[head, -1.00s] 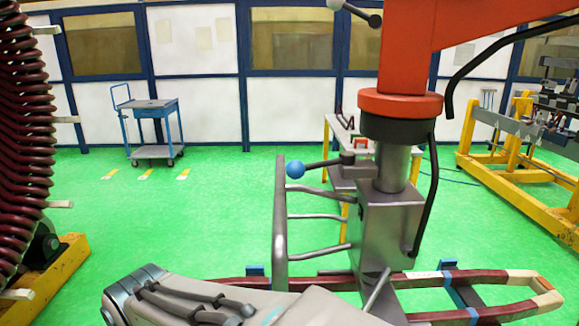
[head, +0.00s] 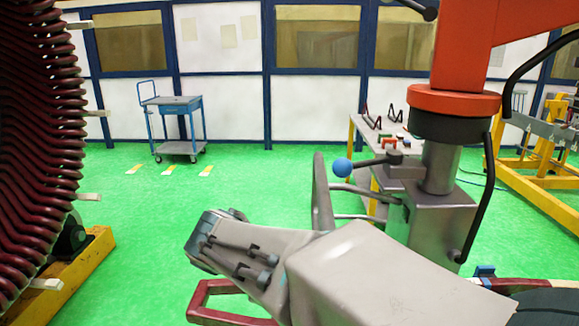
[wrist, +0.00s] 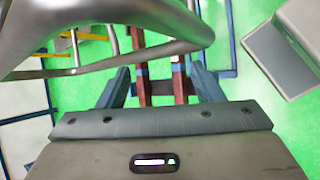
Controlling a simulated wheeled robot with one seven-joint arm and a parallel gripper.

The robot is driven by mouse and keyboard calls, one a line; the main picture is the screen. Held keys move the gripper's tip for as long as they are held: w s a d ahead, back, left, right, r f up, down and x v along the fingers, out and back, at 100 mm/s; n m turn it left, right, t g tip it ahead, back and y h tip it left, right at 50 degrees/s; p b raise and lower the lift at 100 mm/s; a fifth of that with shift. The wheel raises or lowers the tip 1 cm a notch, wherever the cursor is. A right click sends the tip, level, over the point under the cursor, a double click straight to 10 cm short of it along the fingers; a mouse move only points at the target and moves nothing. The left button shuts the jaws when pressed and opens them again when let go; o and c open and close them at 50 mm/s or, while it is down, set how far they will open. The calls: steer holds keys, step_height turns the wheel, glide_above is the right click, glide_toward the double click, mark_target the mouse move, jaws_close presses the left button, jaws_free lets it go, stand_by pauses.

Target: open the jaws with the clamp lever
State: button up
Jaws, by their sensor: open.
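The clamp lever (head: 370,163) is a dark rod ending in a blue ball knob (head: 342,168). It sticks out left from the grey metal body of the hanging clamp device (head: 440,210). The device's jaws are hidden behind my arm in the head view. A dark red coil (head: 205,298) lies low in the head view, partly covered by my arm. In the wrist view my gripper (wrist: 160,80) is open, its two fingers apart. Red coil bars (wrist: 160,88) show beyond the gap. The lever and knob do not show in the wrist view.
A grey tubular handle frame (wrist: 150,20) crosses close over the top left of the wrist view. The big stator (head: 35,150) stands at the left. A blue trolley (head: 175,125) and a table (head: 365,150) stand behind. Green floor between is free.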

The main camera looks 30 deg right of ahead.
steer(key=w+d+r+n+t+h+b, duration=0.1)
steer(key=w+d+r+n+h, duration=0.2)
steer(key=w+r+n+h, duration=0.55)
steer(key=h, duration=0.1)
glide_toward(349, 164)
steer(key=shift+m+g, duration=0.3)
steer(key=shift+m, duration=0.25)
steer(key=w+d, duration=0.1)
steer(key=d, duration=0.3)
steer(key=w+d+p, duration=0.1)
steer(key=d, duration=0.2)
steer(key=w+d+f+p, duration=0.1)
steer(key=d, duration=0.3)
steer(key=shift+d, duration=0.35)
jaws_close()
